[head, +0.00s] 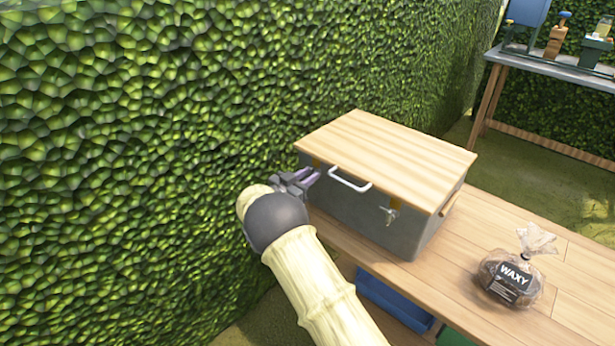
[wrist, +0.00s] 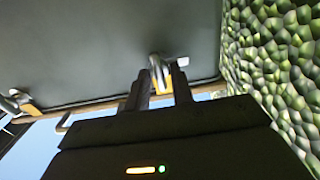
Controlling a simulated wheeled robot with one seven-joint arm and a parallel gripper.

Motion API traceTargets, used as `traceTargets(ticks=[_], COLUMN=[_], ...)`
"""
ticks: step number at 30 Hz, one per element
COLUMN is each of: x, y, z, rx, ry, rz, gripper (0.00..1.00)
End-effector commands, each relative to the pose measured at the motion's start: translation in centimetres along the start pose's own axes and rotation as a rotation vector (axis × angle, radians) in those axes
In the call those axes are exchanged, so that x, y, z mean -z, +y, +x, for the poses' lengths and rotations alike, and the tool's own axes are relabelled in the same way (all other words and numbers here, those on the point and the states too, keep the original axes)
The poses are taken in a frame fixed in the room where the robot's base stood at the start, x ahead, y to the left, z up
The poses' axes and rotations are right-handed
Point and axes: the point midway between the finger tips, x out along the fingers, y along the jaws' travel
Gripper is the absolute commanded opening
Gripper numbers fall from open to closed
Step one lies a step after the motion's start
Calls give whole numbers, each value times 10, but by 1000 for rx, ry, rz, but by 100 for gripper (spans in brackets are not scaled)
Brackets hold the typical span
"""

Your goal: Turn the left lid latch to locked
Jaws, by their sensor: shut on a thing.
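The grey box (head: 350,212) with a pale wooden lid (head: 385,147) stands on a wooden table, lid down. In the head view my gripper (head: 306,178) is at the left end of its front face, and its fingers hide most of the left latch. In the wrist view the left latch (wrist: 156,66) is a small metal lever by a yellowish plate, between the fingertips of my gripper (wrist: 160,84), which is shut on it. The right latch (head: 389,213) is free; it also shows in the wrist view (wrist: 14,103). Whether the left latch is locked, I cannot tell.
A white handle (head: 349,181) sits on the box front between the latches, close to my gripper. A bag labelled WAXY (head: 511,277) lies on the table (head: 470,235) to the right. A tall hedge (head: 150,120) rises close on the left. A blue bin (head: 392,303) is under the table.

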Motion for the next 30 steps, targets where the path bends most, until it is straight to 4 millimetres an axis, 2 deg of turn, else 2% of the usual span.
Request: traceTargets(ticks=[14,30], x=[-2,-6], y=[1,3], z=[-1,-1], rx=[-2,-2], ry=[-2,-3], rz=[108,556], gripper=[1,1])
